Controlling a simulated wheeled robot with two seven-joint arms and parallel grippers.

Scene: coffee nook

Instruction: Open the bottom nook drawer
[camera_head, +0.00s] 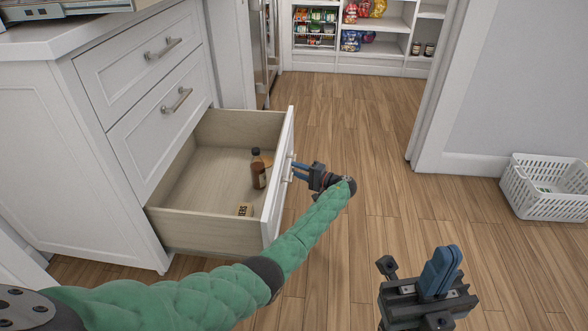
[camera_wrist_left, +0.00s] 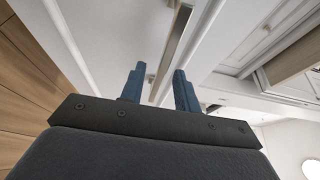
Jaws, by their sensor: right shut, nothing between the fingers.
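The white bottom drawer (camera_head: 215,185) of the nook cabinet is pulled well out, showing its pale wooden inside. Its front panel (camera_head: 280,185) faces right, with a metal handle (camera_head: 288,168). My left gripper (camera_head: 297,171) is at this handle. In the left wrist view its two blue fingers (camera_wrist_left: 158,82) stand apart, with the handle bar (camera_wrist_left: 172,50) running between them. I see a gap on the left finger's side, so it looks open around the bar. My right gripper (camera_head: 441,268) is shut and empty, low in front, away from the cabinet.
A brown bottle (camera_head: 258,172) and a small tan box (camera_head: 244,210) are in the drawer. Two closed drawers (camera_head: 150,60) are above it. A white basket (camera_head: 545,187) stands on the floor at right. The wooden floor (camera_head: 360,130) between is clear.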

